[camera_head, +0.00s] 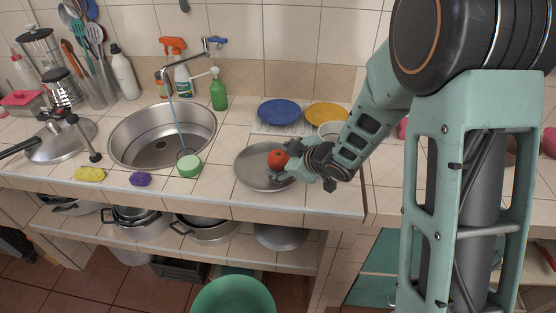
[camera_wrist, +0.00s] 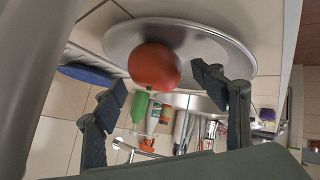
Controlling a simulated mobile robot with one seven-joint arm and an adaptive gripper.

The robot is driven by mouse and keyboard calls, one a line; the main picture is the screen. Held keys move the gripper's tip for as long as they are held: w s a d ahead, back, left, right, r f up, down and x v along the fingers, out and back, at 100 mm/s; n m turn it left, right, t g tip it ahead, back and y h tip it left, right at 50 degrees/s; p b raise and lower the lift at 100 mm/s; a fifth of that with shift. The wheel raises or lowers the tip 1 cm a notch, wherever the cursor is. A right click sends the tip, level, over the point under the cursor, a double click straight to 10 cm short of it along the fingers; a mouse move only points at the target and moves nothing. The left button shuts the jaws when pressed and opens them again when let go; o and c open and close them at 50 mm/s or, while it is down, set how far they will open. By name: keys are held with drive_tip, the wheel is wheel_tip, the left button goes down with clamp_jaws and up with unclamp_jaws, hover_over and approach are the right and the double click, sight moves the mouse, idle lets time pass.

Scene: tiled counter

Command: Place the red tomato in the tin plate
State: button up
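The red tomato (camera_head: 277,159) is at the tin plate (camera_head: 249,178), within its rim as seen in the head view. In the wrist view the tomato (camera_wrist: 154,66) shows in front of the round metal plate (camera_wrist: 226,48); I cannot tell for sure whether it rests on it. My gripper (camera_head: 287,164) reaches in low over the plate's right side. In the wrist view my gripper (camera_wrist: 158,80) is open, its two fingers spread to either side of the tomato, with gaps showing between them and it.
A blue plate (camera_head: 279,111) and a yellow plate (camera_head: 326,115) lie behind the tin plate. A green soap bottle (camera_head: 218,92) stands behind. The counter's front edge is close to the tin plate.

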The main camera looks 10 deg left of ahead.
drive_tip(key=p+v, duration=0.1)
drive_tip(key=v, duration=0.9)
drive_tip(key=shift+p, duration=0.35)
